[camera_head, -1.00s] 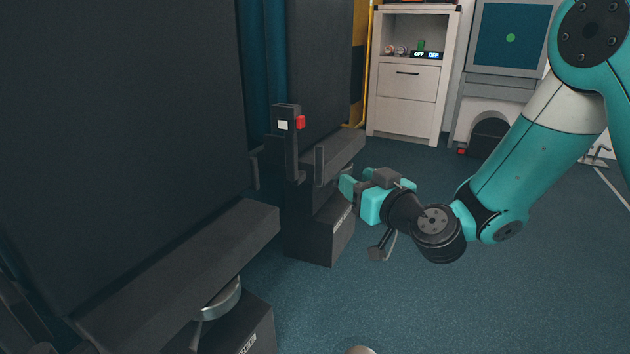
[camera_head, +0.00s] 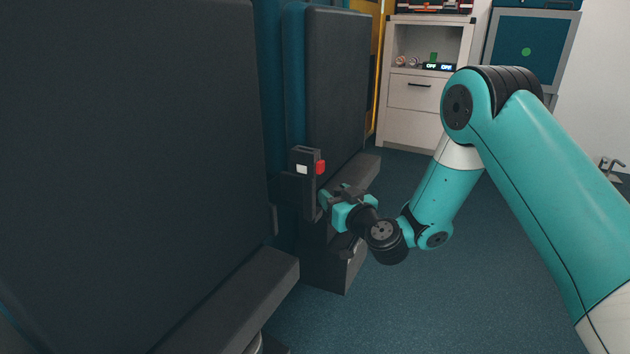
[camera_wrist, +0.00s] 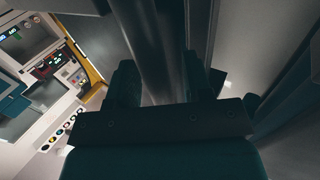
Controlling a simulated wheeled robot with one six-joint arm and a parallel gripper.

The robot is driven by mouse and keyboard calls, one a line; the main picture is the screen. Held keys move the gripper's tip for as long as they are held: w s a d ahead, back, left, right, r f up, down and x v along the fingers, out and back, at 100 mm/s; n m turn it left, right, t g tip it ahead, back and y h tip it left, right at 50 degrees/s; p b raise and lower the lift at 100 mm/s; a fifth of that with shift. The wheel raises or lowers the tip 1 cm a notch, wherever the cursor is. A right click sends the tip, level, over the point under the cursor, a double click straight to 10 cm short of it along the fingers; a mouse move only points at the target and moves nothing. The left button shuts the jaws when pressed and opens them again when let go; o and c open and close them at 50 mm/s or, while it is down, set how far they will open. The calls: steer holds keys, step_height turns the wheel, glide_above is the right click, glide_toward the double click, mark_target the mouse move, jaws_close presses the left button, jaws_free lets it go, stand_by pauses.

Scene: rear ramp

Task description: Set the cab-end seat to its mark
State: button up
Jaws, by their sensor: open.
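Two dark folded seats stand in a row at the left in the head view: a large near seat (camera_head: 120,150) and a far seat (camera_head: 337,85). I cannot tell for sure which is the cab-end one. A black upright with a red button (camera_head: 320,167) and white label stands at the far seat's near side. My teal gripper (camera_head: 328,202) is open, low beside this upright, at the far seat's front. In the wrist view its two fingers (camera_wrist: 168,88) stand apart with a dark bar (camera_wrist: 150,50) running between them; contact cannot be told. No mark is clearly visible.
A pale cabinet (camera_head: 412,110) with a drawer stands at the back, beside a panel with a blue screen (camera_head: 512,45). Blue floor (camera_head: 430,305) is clear to the right. The near seat's ledge (camera_head: 240,300) juts out in front.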

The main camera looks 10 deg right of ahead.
steer(key=shift+w, duration=0.45)
steer(key=shift+a, duration=0.1)
steer(key=shift+c, duration=0.4)
jaws_close()
